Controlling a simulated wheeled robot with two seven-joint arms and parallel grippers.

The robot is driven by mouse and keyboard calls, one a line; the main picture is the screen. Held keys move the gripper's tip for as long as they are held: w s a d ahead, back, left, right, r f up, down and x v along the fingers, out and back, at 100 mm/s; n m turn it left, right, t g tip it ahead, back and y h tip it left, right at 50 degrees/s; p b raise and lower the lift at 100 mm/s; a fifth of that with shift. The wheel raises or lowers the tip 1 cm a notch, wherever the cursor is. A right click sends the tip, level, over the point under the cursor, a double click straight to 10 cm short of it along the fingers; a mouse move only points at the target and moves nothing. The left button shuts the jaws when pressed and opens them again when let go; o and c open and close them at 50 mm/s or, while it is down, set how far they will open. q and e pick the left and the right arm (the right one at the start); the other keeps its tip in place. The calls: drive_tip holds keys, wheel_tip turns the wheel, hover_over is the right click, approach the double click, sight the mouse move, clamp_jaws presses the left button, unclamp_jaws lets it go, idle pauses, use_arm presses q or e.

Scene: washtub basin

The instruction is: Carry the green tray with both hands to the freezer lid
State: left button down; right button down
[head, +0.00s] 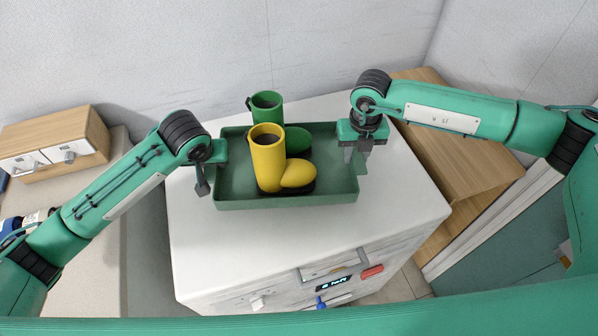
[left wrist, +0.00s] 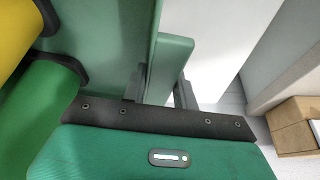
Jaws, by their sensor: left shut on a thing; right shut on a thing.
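The green tray (head: 285,201) is over the white freezer lid (head: 300,240) in the head view. I cannot tell whether it touches the lid. A yellow boot (head: 268,165) and a green boot (head: 268,104) stand in it, the yellow one in front. My left gripper (head: 207,172) is shut on the tray's left wall. The left wrist view shows its fingers (left wrist: 163,88) on either side of the tray wall (left wrist: 168,60), with the yellow boot (left wrist: 15,30) and green boot (left wrist: 45,105) beside it. My right gripper (head: 358,154) is shut on the tray's right wall.
A wooden drawer box (head: 50,145) stands on a pale counter at the left. A wooden shelf unit (head: 450,150) stands right of the freezer. The freezer front has a handle (head: 335,267) and a red part (head: 372,272). The lid's front is clear.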

use_arm(q)
drive_tip(key=shift+w+r, duration=0.1)
drive_tip(key=shift+w, duration=0.1)
use_arm(e)
drive_tip(key=shift+w+d+r, duration=0.1)
drive_tip(key=shift+w+r, duration=0.05)
drive_tip(key=shift+w, duration=0.05)
drive_tip(key=shift+s, duration=0.1)
